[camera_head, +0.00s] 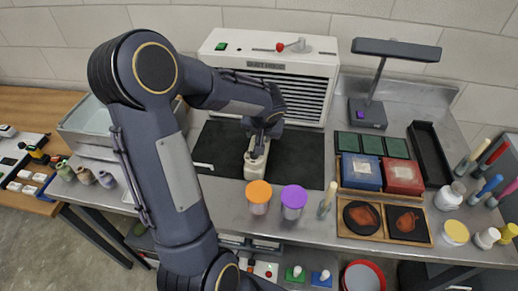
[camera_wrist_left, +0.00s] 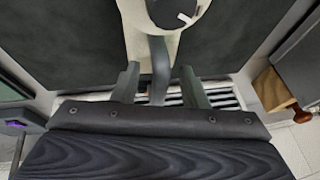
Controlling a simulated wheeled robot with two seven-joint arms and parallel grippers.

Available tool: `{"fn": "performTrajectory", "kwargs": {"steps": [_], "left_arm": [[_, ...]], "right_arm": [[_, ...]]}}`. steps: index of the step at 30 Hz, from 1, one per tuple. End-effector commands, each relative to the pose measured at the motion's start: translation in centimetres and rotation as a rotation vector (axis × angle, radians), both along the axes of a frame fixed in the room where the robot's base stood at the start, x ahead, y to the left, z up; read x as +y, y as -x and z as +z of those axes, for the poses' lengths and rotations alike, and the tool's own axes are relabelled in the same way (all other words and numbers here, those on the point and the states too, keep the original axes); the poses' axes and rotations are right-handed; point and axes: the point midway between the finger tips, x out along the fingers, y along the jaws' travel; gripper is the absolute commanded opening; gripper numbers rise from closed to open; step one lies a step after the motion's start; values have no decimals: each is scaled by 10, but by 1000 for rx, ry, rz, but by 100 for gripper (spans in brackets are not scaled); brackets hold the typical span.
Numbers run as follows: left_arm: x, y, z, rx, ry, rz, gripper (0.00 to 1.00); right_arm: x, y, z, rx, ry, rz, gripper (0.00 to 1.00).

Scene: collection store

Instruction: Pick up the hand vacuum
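The hand vacuum (camera_head: 254,165) is a small cream-coloured body on the black mat in front of the white dust hood. My left gripper (camera_head: 261,134) is directly above and behind it, pointing down, and hides part of it. In the left wrist view the vacuum (camera_wrist_left: 136,32) shows its cream body and a grey handle (camera_wrist_left: 159,66). The handle lies between the two fingers of my left gripper (camera_wrist_left: 160,82). Gaps show on both sides of the handle, so the fingers are open and not closed on it. My right gripper is not in view.
The white dust hood (camera_head: 268,68) stands behind the black mat (camera_head: 302,152). An orange-lidded jar (camera_head: 258,196) and a purple-lidded jar (camera_head: 293,201) stand just in front of the vacuum. A wooden tray (camera_head: 351,196) with boxes is at right. The mat right of the vacuum is clear.

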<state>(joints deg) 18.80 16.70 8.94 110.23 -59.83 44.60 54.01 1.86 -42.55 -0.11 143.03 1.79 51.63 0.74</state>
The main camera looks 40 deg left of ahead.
Motion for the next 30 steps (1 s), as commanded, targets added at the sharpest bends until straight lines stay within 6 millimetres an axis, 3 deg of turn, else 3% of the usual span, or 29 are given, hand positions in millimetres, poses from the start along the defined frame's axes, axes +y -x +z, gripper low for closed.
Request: {"fn": "performTrajectory", "kwargs": {"steps": [5, 14, 30], "left_arm": [[0, 0, 0, 0, 0, 0, 40], [0, 0, 0, 0, 0, 0, 0], [0, 0, 1, -1, 0, 0, 0]], "right_arm": [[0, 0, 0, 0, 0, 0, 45], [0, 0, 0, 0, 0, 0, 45], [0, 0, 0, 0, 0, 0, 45]]}}
